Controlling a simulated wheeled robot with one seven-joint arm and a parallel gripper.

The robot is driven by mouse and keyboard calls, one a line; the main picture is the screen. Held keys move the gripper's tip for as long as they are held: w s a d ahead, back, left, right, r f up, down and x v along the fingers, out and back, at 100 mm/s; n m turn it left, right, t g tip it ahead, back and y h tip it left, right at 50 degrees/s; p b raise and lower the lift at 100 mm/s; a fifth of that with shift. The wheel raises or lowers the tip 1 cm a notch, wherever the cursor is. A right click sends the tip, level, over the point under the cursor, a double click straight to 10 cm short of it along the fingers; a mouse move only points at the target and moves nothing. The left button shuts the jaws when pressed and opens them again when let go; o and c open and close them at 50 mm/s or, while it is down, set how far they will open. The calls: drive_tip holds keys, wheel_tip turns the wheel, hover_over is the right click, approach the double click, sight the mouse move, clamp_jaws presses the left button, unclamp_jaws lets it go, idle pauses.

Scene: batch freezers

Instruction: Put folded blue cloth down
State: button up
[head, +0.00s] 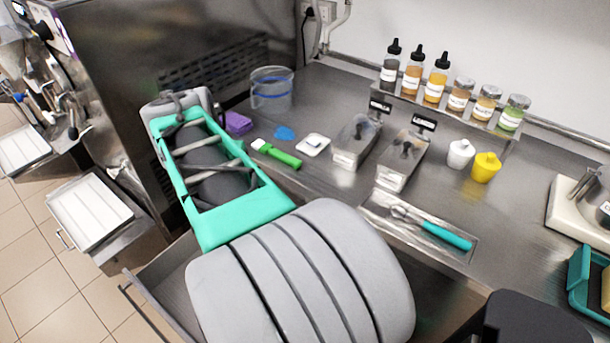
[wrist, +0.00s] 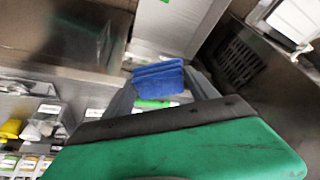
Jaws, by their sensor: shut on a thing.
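My gripper (wrist: 160,88) is shut on the folded blue cloth (wrist: 158,78), seen between its two grey fingers in the wrist view. The cloth shows several stacked folds. In the head view my arm reaches toward the left end of the counter, beside the dark machine, and the held cloth is hidden there. I cannot tell whether the cloth touches any surface below it.
The steel counter (head: 330,95) holds a purple folded cloth (head: 237,122), a clear tub (head: 272,88), a green-handled tool (head: 277,153), a small blue item (head: 284,133), a white dish (head: 313,144) and steel bins (head: 400,160). An open drawer (head: 165,285) juts out at the front left.

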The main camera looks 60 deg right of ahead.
drive_tip(key=s+d+r+m+g+b, duration=0.1)
drive_tip(key=s+d+m+g, duration=0.1)
drive_tip(key=s+d+m, duration=0.5)
drive_tip(key=s+d+r+m+g, duration=0.2)
drive_tip(key=s+d+m, duration=0.15)
drive_tip(key=s, duration=0.65)
drive_tip(key=p, duration=0.2)
hover_over(318, 173)
drive_tip(key=w+a, duration=0.1)
drive_tip(key=shift+m, duration=0.35)
wheel_tip(318, 173, down, 10)
drive_tip(key=shift+f, duration=0.2)
wheel_tip(318, 173, down, 2)
drive_tip(key=shift+a+f+p, duration=0.1)
drive_tip(key=shift+f+p, duration=0.15)
drive_tip(key=shift+p, duration=0.1)
drive_tip(key=shift+f+b, duration=0.3)
drive_tip(key=shift+f, duration=0.05)
drive_tip(key=o, duration=1.5)
drive_tip(key=shift+r, duration=0.1)
drive_tip(key=shift+c, duration=0.2)
